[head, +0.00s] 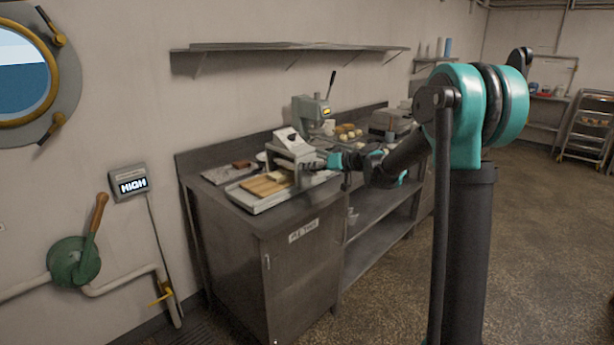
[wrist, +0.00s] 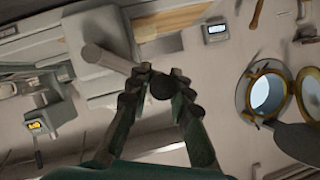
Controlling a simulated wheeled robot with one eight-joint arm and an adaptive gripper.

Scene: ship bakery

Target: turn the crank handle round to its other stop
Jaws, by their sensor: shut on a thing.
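The crank handle is on the grey bench machine (head: 291,143), which stands on the steel counter over a tray with wooden boards. In the wrist view a dark round grip of the crank handle (wrist: 162,88) sits between my fingertips, beside a pale grey cylinder (wrist: 108,60) that reaches from the machine's body (wrist: 93,30). My gripper (head: 328,161) reaches the machine's right side in the head view. In the wrist view my gripper (wrist: 161,76) is shut on the crank handle. The fingers hide part of the crank, and its exact angle is hard to tell.
A second grey machine (head: 310,113) with an upright lever stands behind. A shelf (head: 290,46) hangs above the counter (head: 290,215). On the left wall are a display reading HIGH (head: 132,184) and a green valve (head: 73,261) with a wooden handle.

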